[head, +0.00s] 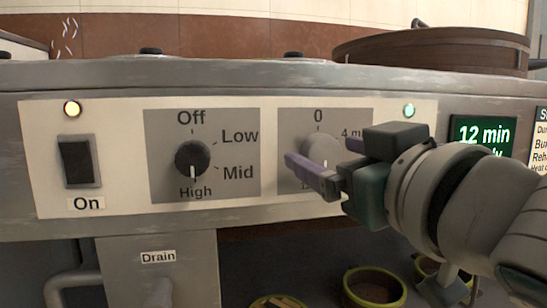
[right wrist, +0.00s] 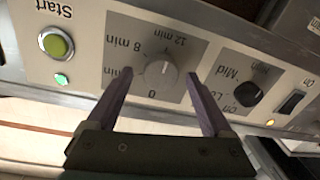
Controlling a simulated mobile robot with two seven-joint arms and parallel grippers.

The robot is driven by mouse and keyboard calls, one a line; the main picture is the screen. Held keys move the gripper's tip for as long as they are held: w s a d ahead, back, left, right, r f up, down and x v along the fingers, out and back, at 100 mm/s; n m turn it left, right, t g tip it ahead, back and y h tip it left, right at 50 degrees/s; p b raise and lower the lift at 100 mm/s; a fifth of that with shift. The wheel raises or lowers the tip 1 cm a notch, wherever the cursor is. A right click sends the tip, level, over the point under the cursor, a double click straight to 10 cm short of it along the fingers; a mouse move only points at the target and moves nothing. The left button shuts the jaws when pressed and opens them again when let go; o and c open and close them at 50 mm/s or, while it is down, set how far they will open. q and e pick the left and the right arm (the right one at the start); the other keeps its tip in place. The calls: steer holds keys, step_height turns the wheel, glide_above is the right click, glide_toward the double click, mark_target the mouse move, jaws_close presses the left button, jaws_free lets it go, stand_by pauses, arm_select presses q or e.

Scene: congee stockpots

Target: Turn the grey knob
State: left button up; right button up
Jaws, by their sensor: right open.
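The grey knob (head: 322,148) is a light grey round timer dial on the front panel, with "0" printed above it and a "4 min" mark to its upper right. My right gripper (head: 319,152) reaches in from the right and hides part of the dial's lower markings. In the right wrist view the knob (right wrist: 158,75) appears between the fingertips of my open right gripper (right wrist: 160,76), with a gap on each side. I cannot tell whether the fingertips reach past the knob's face. My left gripper is not in view.
A black heat knob (head: 192,158) sits left of the grey one, pointing to High. Further left is a black rocker switch (head: 77,162) labelled On. A green display (head: 482,136) reads "12 min". The wrist view shows a green Start button (right wrist: 56,44).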

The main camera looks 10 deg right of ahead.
jaws_close()
stand_by(0.7)
